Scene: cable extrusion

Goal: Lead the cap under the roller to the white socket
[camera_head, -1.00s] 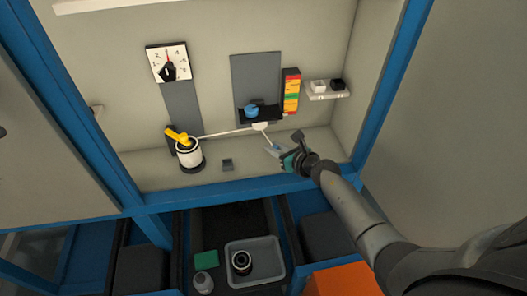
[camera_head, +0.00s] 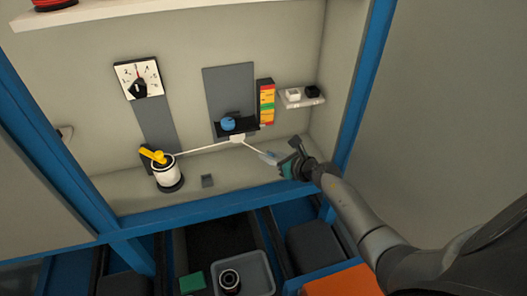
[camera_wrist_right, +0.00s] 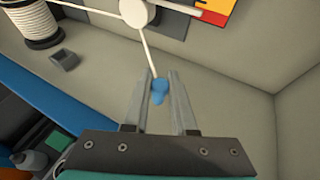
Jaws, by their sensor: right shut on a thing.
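My right gripper (camera_head: 270,157) is shut on the small blue cap (camera_wrist_right: 158,90) at the end of a white cable. In the right wrist view the cap sits between the two grey fingers. The cable (camera_head: 200,148) runs from the white spool (camera_head: 166,173) to the white roller (camera_head: 237,139), then down right to the cap. The roller also shows in the right wrist view (camera_wrist_right: 139,13). The gripper is right of and below the roller. The white socket (camera_head: 292,96) is on a small ledge at the right, above the gripper. My left gripper is out of view.
A black socket (camera_head: 312,91) is beside the white one. A coloured stack (camera_head: 266,100) and a black shelf with a blue knob (camera_head: 228,124) are on the back wall. A small grey block (camera_head: 207,181) lies on the bench. A blue beam (camera_head: 200,214) edges the front.

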